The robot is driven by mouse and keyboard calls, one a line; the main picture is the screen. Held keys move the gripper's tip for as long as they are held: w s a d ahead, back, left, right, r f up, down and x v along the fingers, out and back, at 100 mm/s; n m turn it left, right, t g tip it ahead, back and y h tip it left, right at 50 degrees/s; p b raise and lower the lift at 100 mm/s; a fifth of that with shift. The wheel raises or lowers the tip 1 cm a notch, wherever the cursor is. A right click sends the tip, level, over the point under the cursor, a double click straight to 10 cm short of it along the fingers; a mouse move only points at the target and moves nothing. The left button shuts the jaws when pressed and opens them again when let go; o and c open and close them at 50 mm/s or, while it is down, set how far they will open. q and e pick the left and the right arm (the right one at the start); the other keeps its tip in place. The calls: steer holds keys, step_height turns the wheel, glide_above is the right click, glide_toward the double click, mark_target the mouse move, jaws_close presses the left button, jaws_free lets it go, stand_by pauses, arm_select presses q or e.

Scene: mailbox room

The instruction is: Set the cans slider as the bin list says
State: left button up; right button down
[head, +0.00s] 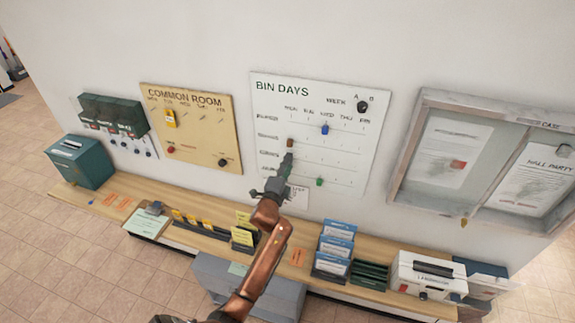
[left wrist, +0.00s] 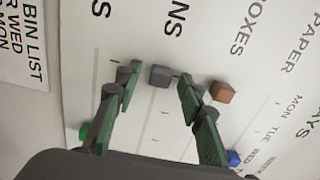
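The white BIN DAYS board (head: 265,100) hangs on the wall with rows of day slots. The grey knob (left wrist: 163,75) in the cans row sits at the Monday end of its slot. My left gripper (left wrist: 157,82) is open with a fingertip on either side of this knob; I cannot tell whether they touch it. In the head view my left gripper (head: 287,163) covers the knob. The bin list (left wrist: 25,45) is a white sheet below the board; only parts like "WED" and "MON" are legible. It also shows in the head view (head: 299,198). My right gripper is out of view.
Other knobs on the board are brown (head: 290,142), blue (head: 325,129) and green (head: 319,182), plus a black week dial (head: 362,106). A wooden shelf (head: 215,232) with leaflet holders runs below. A glass notice case (head: 405,150) hangs at right.

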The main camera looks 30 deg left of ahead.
arm_select(q)
steer(key=shift+c, duration=0.4)
jaws_close()
steer(key=shift+d, duration=0.1)
